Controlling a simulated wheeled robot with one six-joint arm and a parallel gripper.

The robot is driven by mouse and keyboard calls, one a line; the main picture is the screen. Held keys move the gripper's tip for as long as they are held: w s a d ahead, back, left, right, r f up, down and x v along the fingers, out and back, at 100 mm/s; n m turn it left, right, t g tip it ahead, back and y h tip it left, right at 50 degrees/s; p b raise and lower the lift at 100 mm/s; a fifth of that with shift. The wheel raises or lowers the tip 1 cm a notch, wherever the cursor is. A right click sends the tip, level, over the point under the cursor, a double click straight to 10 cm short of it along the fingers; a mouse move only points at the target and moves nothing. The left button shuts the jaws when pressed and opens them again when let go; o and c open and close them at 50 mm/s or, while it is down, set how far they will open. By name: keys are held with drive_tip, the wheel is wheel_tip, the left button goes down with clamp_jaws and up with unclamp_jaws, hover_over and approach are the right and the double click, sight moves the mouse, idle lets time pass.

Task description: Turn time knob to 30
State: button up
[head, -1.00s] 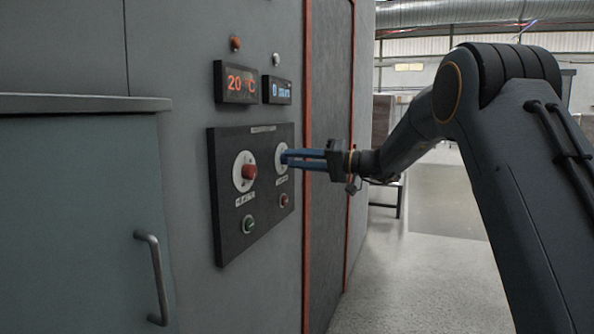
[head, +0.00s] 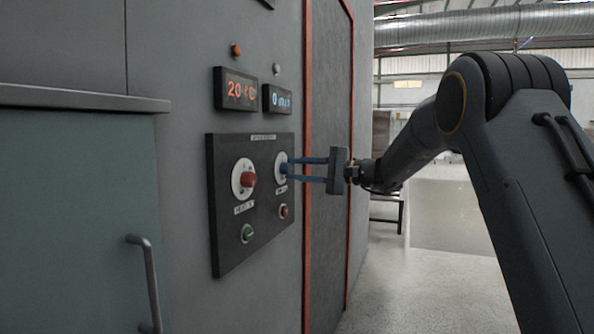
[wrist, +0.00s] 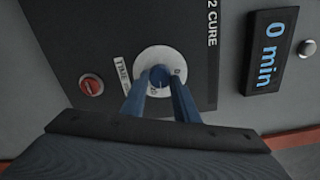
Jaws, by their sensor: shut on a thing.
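The time knob is a blue knob (wrist: 158,76) on a white round dial (wrist: 150,62), with a "TIME" label beside it in the wrist view. In the head view the dial (head: 281,166) is on the right of the black control panel (head: 228,220). My gripper (wrist: 160,88) has its two blue fingers on either side of the knob and is shut on it. In the head view the fingers reach the knob from the right, and the gripper (head: 290,169) partly hides it. The time display (head: 277,98) reads 0 min; it also shows in the wrist view (wrist: 269,52).
A red knob (head: 249,180) on another white dial sits left on the panel. Below are a green button (head: 247,233) and a red button (head: 283,211). The temperature display (head: 236,89) reads 20 °C. A cabinet with a handle (head: 150,285) stands at the left.

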drive_tip(key=m+p, duration=0.1)
drive_tip(key=m, duration=0.2)
drive_tip(key=shift+m, duration=0.4)
drive_tip(key=m+p, duration=0.2)
drive_tip(key=m, duration=0.2)
drive_tip(key=shift+m, duration=0.3)
drive_tip(key=m+p, duration=0.3)
drive_tip(key=m, duration=0.1)
drive_tip(key=shift+s, duration=0.1)
drive_tip(key=shift+m+p, duration=1.2)
drive_tip(key=shift+m, duration=1)
drive_tip(key=shift+f, duration=0.1)
drive_tip(key=o, duration=1.1)
drive_tip(key=shift+c, duration=0.2)
drive_tip(key=b+v, duration=0.2)
drive_tip(key=v, duration=0.5)
drive_tip(key=shift+s+d, duration=0.15)
drive_tip(key=shift+d, duration=0.2)
